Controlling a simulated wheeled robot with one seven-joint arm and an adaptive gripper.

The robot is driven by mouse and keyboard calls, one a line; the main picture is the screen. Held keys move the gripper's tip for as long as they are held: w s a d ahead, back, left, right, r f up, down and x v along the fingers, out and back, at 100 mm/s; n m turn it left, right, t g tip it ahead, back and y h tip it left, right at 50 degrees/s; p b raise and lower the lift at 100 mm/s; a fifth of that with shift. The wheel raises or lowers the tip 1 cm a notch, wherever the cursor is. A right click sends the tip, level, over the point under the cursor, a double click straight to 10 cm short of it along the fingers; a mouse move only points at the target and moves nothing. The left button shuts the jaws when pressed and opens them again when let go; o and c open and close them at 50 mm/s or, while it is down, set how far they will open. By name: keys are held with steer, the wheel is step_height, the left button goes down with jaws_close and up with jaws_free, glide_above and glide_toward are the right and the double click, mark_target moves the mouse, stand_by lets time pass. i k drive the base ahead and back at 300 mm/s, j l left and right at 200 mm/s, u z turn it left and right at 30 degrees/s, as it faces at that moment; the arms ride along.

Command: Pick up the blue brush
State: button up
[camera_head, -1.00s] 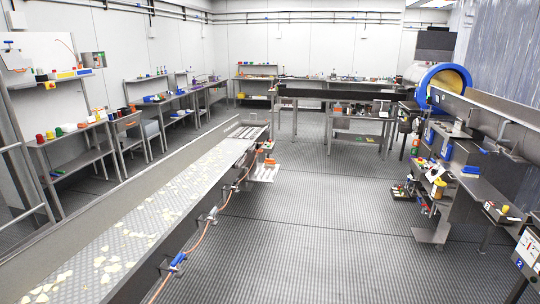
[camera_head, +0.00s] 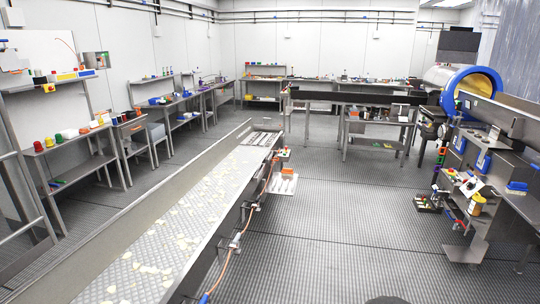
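A small blue item with a pale lower part (camera_head: 516,188) lies on the metal bench at the right edge. It looks like a brush, but it is too small to be sure. Other blue items show on the left shelves (camera_head: 155,100), also too small to name. My gripper is not in view. A dark rounded shape at the bottom edge may be part of my own body.
A long conveyor (camera_head: 170,225) with pale flakes runs along the left. A dark raised conveyor (camera_head: 350,97) and a drum with a blue ring (camera_head: 452,95) stand at the back. The right bench (camera_head: 520,205) holds several containers. The floor (camera_head: 345,225) between is open.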

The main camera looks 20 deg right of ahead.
mark_target(515, 187)
steer(key=i+l+z, duration=0.15)
steer(key=i+z, duration=1)
steer(key=i+j+z, duration=0.35)
steer(key=i+l+z, duration=0.4)
steer(key=i, duration=0.5)
steer(key=i+z, duration=0.4)
steer(key=i, duration=0.45)
steer(key=i+j+z, duration=0.4)
steer(key=i, duration=0.5)
steer(key=i+l+u, duration=0.15)
steer(key=i, duration=0.4)
steer(key=i+l+u, duration=0.15)
steer(key=i, duration=0.35)
steer(key=i+l+u, duration=0.2)
steer(key=i, duration=0.35)
